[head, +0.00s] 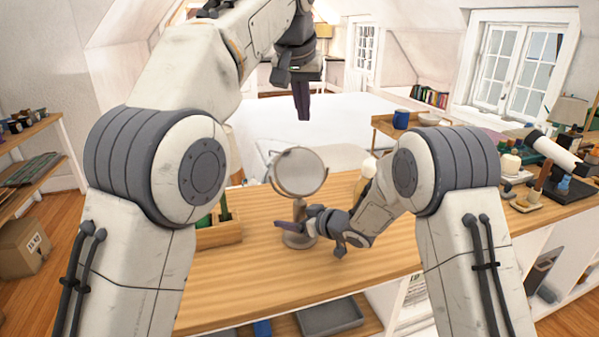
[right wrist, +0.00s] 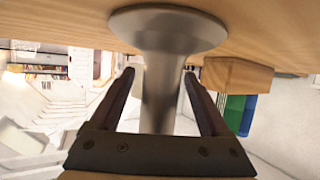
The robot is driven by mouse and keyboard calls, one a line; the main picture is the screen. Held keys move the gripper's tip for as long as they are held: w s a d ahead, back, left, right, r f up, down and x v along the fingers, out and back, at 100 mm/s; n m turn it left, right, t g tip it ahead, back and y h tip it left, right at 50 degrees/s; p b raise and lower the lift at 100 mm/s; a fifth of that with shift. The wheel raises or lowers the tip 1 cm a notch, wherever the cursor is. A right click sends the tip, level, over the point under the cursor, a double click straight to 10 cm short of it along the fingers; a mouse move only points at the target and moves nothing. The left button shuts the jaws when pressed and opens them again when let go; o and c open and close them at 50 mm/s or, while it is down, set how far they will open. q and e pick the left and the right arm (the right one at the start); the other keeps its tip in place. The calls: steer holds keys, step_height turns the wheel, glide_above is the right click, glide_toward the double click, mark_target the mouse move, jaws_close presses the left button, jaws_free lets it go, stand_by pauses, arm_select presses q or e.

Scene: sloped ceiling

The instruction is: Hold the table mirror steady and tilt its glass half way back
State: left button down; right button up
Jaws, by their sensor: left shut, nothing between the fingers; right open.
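The table mirror (head: 299,172) stands upright on the wooden table, with a round glass on a grey metal stem and round base. My right gripper (head: 292,228) is low at the stem, just above the base. In the right wrist view the stem (right wrist: 160,90) passes between the open fingers (right wrist: 155,95), with gaps on both sides; the base (right wrist: 168,28) is at the top of that picture. My left gripper (head: 302,108) is shut and empty, pointing down, raised above and behind the mirror's glass in the picture.
A wooden box with green items (head: 219,230) stands left of the mirror. A pale bottle (head: 369,168) is behind my right arm. Bottles and a tray crowd the right side. The tabletop (head: 270,285) in front of the mirror is clear.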

steer(key=v, duration=1.1)
steer(key=shift+s+d+r, duration=0.1)
steer(key=shift+s+d, duration=0.1)
steer(key=shift+s, duration=0.05)
